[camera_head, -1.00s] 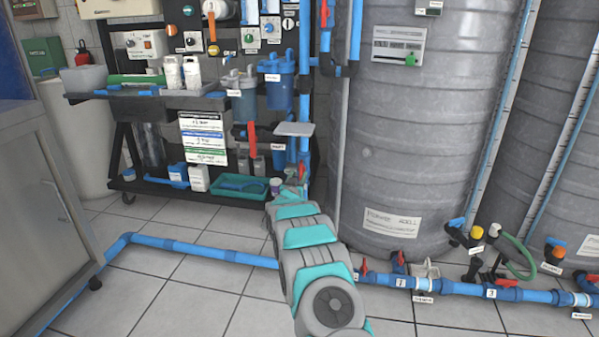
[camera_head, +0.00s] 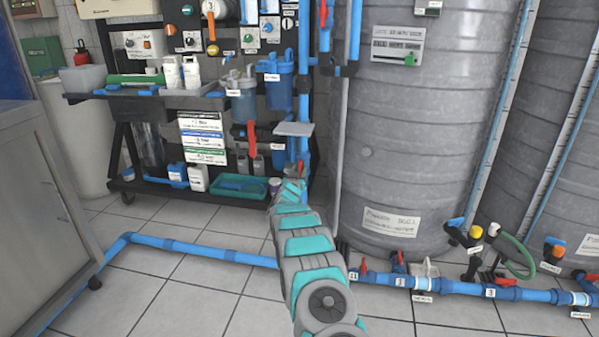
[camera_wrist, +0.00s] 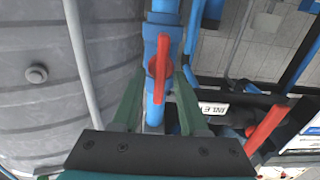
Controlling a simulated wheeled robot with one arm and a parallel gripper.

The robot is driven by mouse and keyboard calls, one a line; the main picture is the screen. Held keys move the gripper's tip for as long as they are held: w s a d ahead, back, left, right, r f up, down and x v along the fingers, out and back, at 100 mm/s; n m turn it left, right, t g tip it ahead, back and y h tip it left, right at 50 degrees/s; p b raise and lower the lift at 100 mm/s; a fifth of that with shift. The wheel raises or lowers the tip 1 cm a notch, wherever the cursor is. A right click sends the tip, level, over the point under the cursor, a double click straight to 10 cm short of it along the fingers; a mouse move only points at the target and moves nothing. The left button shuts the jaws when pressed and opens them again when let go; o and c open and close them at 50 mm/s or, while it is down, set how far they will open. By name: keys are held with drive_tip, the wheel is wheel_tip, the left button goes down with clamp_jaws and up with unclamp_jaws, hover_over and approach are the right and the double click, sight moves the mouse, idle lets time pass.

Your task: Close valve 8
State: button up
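A red valve handle (camera_wrist: 158,68) sits on a vertical blue pipe (camera_wrist: 163,18) in the wrist view. It lies roughly along the pipe, slightly tilted. My gripper (camera_wrist: 160,80) is open, with one green finger on each side of the handle and pipe. I cannot tell whether either finger touches the handle. In the head view, my teal and grey arm reaches to the pipe beside the rack, where a bit of the red handle (camera_head: 300,166) shows; the fingers are hard to make out there. No number 8 is readable on this valve.
A second red handle (camera_wrist: 267,129) is to the right in the wrist view, near an inlet label (camera_wrist: 214,108). A large grey tank (camera_head: 410,150) stands close on the right, with a thin grey pipe (camera_head: 338,150) before it. A blue floor pipe (camera_head: 200,251) crosses the tiles.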

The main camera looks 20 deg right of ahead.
clamp_jaws()
drive_tip(key=shift+f+m+b, duration=0.1)
drive_tip(key=shift+m+b, duration=0.25)
drive_tip(key=shift+m, duration=0.05)
drive_tip(key=m+b, duration=0.3)
drive_tip(key=shift+s+d+f+m, duration=0.15)
drive_tip(key=shift+f+m, duration=0.1)
drive_tip(key=shift+m, duration=0.15)
drive_tip(key=m+b, duration=0.3)
drive_tip(key=shift+d+m+b, duration=0.1)
drive_tip(key=shift+m+b, duration=0.2)
drive_tip(key=shift+b, duration=0.05)
drive_tip(key=m+b, duration=0.2)
drive_tip(key=shift+f+m, duration=0.15)
drive_tip(key=shift+m, duration=0.25)
drive_tip(key=m+b, duration=0.2)
drive_tip(key=m, duration=0.1)
drive_tip(key=shift+d, duration=0.1)
drive_tip(key=shift+s+m, duration=0.1)
drive_tip(key=shift+m, duration=1.8)
